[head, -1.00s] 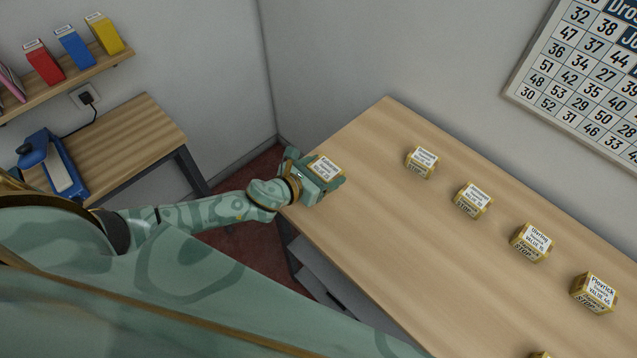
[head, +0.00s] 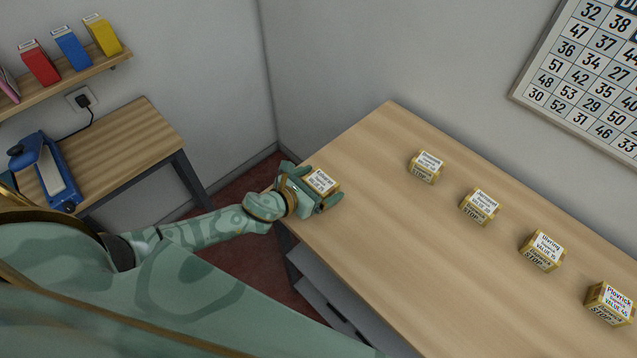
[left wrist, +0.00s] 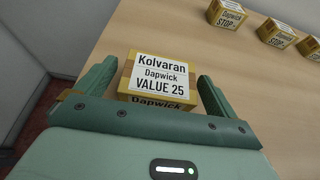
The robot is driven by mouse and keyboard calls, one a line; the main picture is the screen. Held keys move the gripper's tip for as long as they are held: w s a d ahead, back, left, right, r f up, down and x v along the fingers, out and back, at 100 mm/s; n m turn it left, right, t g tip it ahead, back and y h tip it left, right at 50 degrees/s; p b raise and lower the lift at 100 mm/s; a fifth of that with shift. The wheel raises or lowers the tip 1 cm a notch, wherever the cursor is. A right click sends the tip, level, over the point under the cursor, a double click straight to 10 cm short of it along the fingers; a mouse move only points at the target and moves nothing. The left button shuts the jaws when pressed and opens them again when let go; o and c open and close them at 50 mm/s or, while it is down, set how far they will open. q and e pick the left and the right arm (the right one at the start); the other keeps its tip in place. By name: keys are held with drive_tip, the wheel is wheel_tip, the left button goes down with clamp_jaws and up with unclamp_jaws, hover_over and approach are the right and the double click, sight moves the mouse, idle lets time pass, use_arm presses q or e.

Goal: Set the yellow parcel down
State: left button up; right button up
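The yellow parcel (head: 321,182) is a small box with a white label. It is at the left end of the wooden counter (head: 400,255) and looks upright on it. In the left wrist view the parcel (left wrist: 158,76) reads "Kolvaran, Dapwick, VALUE 25". My left gripper (head: 312,186) is around it, one finger on each side. In the left wrist view my left gripper (left wrist: 155,88) looks open, with a narrow gap between each finger and the parcel. The parcel's underside is hidden. My right gripper is not in view.
Several similar yellow parcels stand in a row along the back of the counter, the nearest one (head: 426,167) well to the right. The counter between is clear. A side table (head: 140,135) with a blue device (head: 47,172) is at the left.

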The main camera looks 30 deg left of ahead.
use_arm(q)
drive_tip(key=shift+r, duration=0.25)
drive_tip(key=p+v, duration=0.1)
drive_tip(key=v, duration=1)
drive_tip(key=shift+s+f, duration=0.15)
drive_tip(key=shift+s+a+r, duration=0.2)
drive_tip(key=shift+s+r, duration=0.05)
drive_tip(key=shift+s, duration=0.1)
